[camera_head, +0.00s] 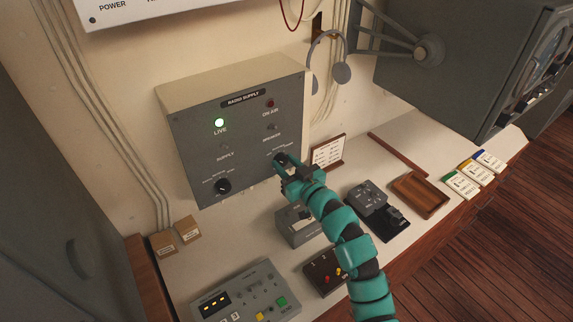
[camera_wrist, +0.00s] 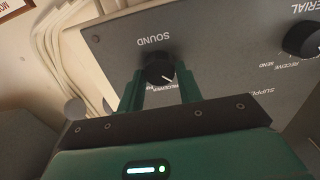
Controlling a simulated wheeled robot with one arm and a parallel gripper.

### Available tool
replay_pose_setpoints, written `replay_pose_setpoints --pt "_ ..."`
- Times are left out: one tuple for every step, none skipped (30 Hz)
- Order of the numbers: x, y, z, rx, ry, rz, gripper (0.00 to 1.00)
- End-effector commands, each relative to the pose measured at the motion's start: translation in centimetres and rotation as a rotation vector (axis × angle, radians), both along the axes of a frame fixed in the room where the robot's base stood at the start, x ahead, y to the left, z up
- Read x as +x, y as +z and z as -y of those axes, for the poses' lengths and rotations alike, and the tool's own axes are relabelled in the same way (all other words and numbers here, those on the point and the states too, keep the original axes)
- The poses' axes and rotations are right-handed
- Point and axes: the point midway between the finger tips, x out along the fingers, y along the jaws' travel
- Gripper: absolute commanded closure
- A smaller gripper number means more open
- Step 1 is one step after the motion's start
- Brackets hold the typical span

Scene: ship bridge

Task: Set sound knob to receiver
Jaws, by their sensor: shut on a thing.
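My gripper (camera_wrist: 161,84) is shut on the sound knob, one green finger on each side. The knob's white pointer line points to the lower right in the wrist view, near a partly hidden label that seems to read RECEIVER. In the head view my gripper (camera_head: 281,163) covers most of the knob.
A second black knob, marked AERIAL (camera_wrist: 303,40), sits beside it; it also shows in the head view (camera_head: 222,186). A small framed card (camera_head: 328,151), a black key device (camera_head: 368,197), a wooden tray (camera_head: 420,194) and a button panel (camera_head: 247,295) stand on the white desk.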

Motion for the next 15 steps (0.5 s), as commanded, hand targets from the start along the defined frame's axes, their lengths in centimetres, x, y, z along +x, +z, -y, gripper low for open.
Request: replay_pose_setpoints --pt "0.02 -0.01 0.05 0.003 -0.001 -0.001 0.88" --pt "0.02 -0.05 0.06 0.006 -0.001 -0.003 0.88" --pt "0.03 -0.08 0.08 0.012 -0.002 -0.006 0.88" --pt "0.04 -0.11 0.1 0.017 -0.002 -0.008 0.88" --pt "0.06 -0.14 0.14 0.024 -0.003 -0.013 0.88" --pt "0.07 -0.18 0.18 0.036 -0.004 -0.019 0.88" --pt "0.08 -0.23 0.2 0.046 -0.004 -0.025 0.88" --pt "0.07 -0.27 0.18 0.058 -0.003 -0.033 0.88" --pt "0.07 -0.34 0.17 0.077 -0.003 -0.047 0.88" --pt "0.08 -0.39 0.21 0.09 -0.004 -0.056 0.88" --pt "0.08 -0.38 0.22 0.107 -0.004 -0.067 0.88" --pt "0.08 -0.29 0.21 0.132 -0.003 -0.08 0.88" --pt "0.09 -0.28 0.24 0.151 -0.004 -0.091 0.88" --pt "0.08 -0.25 0.23 0.171 -0.003 -0.104 0.88" --pt "0.09 -0.24 0.25 0.197 -0.002 -0.124 0.88"
